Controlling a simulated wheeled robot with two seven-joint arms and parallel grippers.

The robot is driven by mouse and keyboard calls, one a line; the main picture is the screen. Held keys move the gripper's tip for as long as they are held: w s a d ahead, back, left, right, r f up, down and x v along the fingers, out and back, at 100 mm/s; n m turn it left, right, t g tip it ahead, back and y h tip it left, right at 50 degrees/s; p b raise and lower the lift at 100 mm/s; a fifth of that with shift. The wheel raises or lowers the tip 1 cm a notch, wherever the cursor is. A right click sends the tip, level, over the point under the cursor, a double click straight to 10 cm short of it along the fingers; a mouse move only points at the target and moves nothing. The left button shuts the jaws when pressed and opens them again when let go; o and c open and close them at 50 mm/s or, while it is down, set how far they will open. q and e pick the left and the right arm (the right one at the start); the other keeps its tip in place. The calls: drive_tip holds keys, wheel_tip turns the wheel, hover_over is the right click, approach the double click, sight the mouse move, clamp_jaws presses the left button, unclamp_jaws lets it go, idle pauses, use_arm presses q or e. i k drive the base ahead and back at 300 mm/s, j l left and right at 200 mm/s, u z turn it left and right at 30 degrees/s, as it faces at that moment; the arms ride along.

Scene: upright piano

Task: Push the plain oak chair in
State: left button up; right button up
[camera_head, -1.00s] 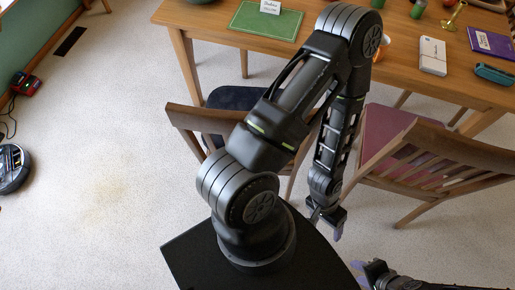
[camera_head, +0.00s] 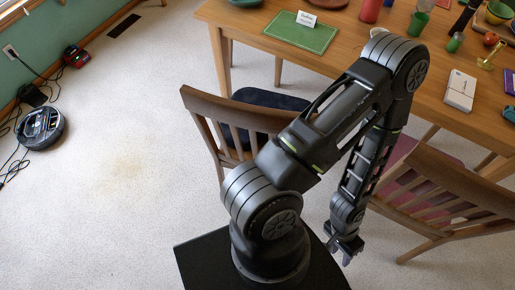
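Two wooden slat-back chairs stand at the near side of the table (camera_head: 262,38). The left chair (camera_head: 197,105) has a dark seat pad, and its seat is partly under the table edge. The right chair (camera_head: 468,185) has a dark red seat, stands angled to the table, and is partly hidden by my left arm. I cannot tell which one is the plain oak chair. My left gripper (camera_head: 345,249) hangs low over the carpet, between the chairs and nearer the right one, apparently touching neither. Its finger opening is too small to tell. My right gripper is out of view.
The table holds a green mat (camera_head: 301,32) with a card, a white box (camera_head: 460,90), cups and other small items. The carpet at left is open.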

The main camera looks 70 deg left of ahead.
sight(201, 104)
drive_tip(key=u, duration=2)
